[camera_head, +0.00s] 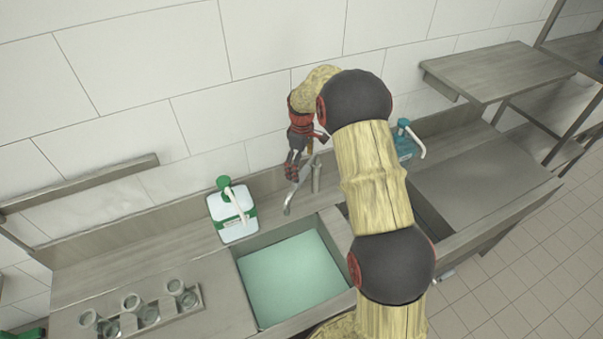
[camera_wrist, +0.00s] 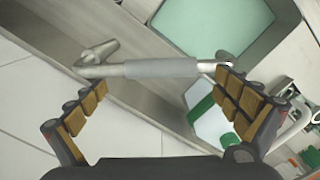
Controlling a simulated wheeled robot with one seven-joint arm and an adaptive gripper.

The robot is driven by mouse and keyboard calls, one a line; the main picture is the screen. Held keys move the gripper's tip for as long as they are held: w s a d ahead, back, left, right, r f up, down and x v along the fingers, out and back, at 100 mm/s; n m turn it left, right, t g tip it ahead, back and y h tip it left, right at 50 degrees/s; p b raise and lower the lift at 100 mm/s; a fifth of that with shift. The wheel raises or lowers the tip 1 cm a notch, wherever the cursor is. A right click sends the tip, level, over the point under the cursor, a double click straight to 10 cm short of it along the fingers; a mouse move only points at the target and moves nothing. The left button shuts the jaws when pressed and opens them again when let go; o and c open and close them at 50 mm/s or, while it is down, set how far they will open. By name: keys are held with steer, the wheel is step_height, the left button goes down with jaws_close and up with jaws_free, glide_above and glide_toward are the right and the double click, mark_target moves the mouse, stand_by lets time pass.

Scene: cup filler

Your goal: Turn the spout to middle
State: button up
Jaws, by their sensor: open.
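The metal spout (camera_head: 291,200) of the faucet points down and left toward the left basin in the head view. The faucet's upright post (camera_head: 316,175) stands at the back ledge. My gripper (camera_head: 292,172) is just left of the post, above and behind the spout. In the wrist view the spout (camera_wrist: 160,68) lies crosswise just beyond my open gripper (camera_wrist: 162,85), with its tip by the right finger and the post end near the left finger. I cannot tell whether a finger touches it. The left basin (camera_head: 290,275) holds pale green liquid.
A white-and-green jug (camera_head: 232,212) with a pump stands left of the spout, and a teal pump bottle (camera_head: 405,140) stands right. Several glasses (camera_head: 132,303) sit in a rack at lower left. The tiled wall (camera_head: 130,60) is close behind. My arm hides part of the right basin.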

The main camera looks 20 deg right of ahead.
mark_target(302, 174)
steer(key=shift+f+p, duration=0.4)
steer(key=shift+f, duration=1.95)
steer(key=c, duration=0.4)
steer(key=c, duration=1.3)
